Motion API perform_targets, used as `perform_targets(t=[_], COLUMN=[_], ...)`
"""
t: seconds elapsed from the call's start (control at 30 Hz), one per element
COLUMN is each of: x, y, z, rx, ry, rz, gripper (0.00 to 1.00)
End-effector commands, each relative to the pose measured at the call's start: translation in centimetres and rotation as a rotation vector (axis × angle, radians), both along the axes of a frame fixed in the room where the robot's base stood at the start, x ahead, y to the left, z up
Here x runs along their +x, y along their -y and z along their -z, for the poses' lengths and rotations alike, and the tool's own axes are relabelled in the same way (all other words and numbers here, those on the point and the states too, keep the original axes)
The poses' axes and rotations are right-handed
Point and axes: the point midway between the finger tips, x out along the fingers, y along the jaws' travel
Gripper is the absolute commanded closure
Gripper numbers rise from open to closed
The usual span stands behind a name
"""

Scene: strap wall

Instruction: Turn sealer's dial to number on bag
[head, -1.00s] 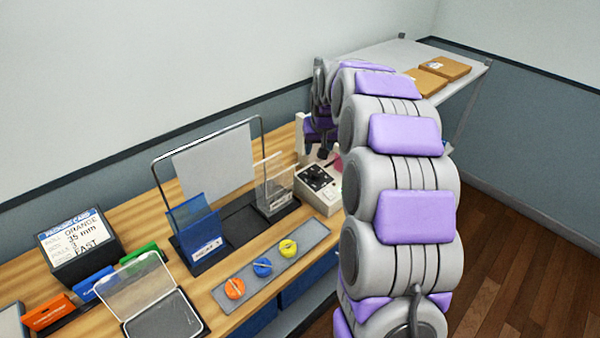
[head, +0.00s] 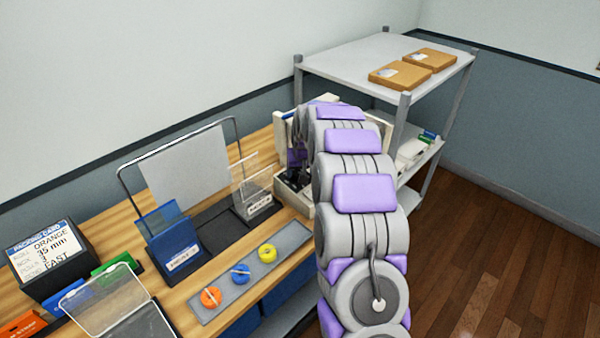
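The sealer (head: 303,203) is a pale box at the right end of the wooden bench. My arm covers most of it, and its dial is hidden now. My gripper (head: 292,178) is small and dark at the far end of my arm, over the sealer's left part. I cannot tell whether its fingers are open or shut, or whether it touches the dial. No bag with a readable number shows. A packing card (head: 43,250) on a black block at the left reads ORANGE, 35 mm, 3 and FAST.
A grey strip (head: 250,272) holds orange, blue and yellow rolls. A blue holder (head: 175,247) and a clear holder (head: 252,190) stand before a wire frame with a grey sheet. A shelf rack (head: 345,62) with brown boxes stands behind my arm. The floor at right is clear.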

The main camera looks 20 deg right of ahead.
Motion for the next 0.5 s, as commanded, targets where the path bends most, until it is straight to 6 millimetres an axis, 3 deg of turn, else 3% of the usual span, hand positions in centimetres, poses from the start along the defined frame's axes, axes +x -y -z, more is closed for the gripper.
perform_targets(t=[0.3, 0.5], x=[-0.15, -0.15], y=[-0.56, -0.32], z=[0.18, 0.16], rx=[-0.018, -0.012], ry=[-0.003, -0.001], rz=[0.001, 0.0], gripper=[0.51, 0.72])
